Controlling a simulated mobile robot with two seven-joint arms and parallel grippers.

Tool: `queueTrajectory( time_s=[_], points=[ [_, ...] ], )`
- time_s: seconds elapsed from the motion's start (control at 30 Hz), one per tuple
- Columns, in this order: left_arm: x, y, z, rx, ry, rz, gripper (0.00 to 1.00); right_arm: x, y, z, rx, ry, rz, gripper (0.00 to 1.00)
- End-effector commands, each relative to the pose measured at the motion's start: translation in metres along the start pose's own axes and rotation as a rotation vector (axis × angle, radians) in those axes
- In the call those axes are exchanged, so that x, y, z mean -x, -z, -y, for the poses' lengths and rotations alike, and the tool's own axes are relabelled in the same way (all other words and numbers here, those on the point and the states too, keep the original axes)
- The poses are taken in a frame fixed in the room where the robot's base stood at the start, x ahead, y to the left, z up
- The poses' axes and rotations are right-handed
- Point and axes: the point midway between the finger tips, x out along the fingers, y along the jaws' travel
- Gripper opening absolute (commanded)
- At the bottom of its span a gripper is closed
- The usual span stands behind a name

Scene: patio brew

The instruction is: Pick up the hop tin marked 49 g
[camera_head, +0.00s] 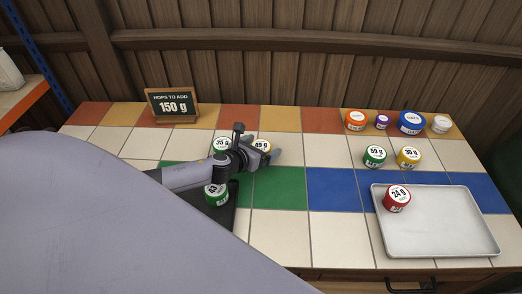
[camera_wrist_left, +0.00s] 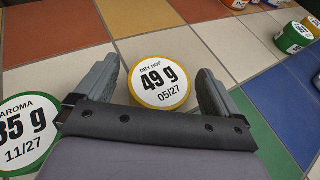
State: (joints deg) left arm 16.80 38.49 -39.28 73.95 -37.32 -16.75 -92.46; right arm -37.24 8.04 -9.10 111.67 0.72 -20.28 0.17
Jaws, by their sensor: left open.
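The hop tin marked 49 g (camera_wrist_left: 160,84) is a round tin with a yellow rim and a white lid reading "DRY HOP". In the head view the 49 g tin (camera_head: 262,145) is partly hidden behind my left gripper (camera_head: 262,156). In the left wrist view my left gripper (camera_wrist_left: 160,92) is open, with one finger on each side of the tin. I cannot tell whether the fingers touch it. The green 35 g tin (camera_wrist_left: 24,130) stands close by, outside the left finger. My right gripper is not in view.
A silver tray (camera_head: 440,225) at the right holds a red 24 g tin (camera_head: 397,198). Green 59 g (camera_head: 375,157) and yellow (camera_head: 409,157) tins stand behind it. A green tin (camera_head: 216,194) sits on a dark mat under my arm.

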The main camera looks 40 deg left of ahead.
Motion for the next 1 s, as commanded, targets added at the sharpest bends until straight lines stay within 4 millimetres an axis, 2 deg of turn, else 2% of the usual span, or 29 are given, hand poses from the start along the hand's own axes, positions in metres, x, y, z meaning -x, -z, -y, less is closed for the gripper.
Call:
queueTrajectory(
  time_s=[0.23,0.27,0.4,0.43,0.77,1.0],
  points=[
    [-0.001,0.000,0.000,0.000,0.000,0.000,0.96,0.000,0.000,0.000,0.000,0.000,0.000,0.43],
    [-0.001,0.000,0.000,0.000,0.000,0.000,0.93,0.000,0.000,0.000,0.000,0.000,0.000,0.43],
    [-0.001,0.000,0.000,0.000,0.000,0.000,0.47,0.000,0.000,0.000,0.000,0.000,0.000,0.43],
    [-0.001,0.000,0.000,0.000,0.000,0.000,0.40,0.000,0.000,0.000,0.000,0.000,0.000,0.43],
    [-0.001,-0.001,0.000,0.000,0.000,0.001,0.39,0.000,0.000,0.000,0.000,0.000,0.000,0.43],
    [0.004,-0.016,-0.001,-0.003,0.001,0.008,0.39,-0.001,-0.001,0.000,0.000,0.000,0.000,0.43]
  ],
)
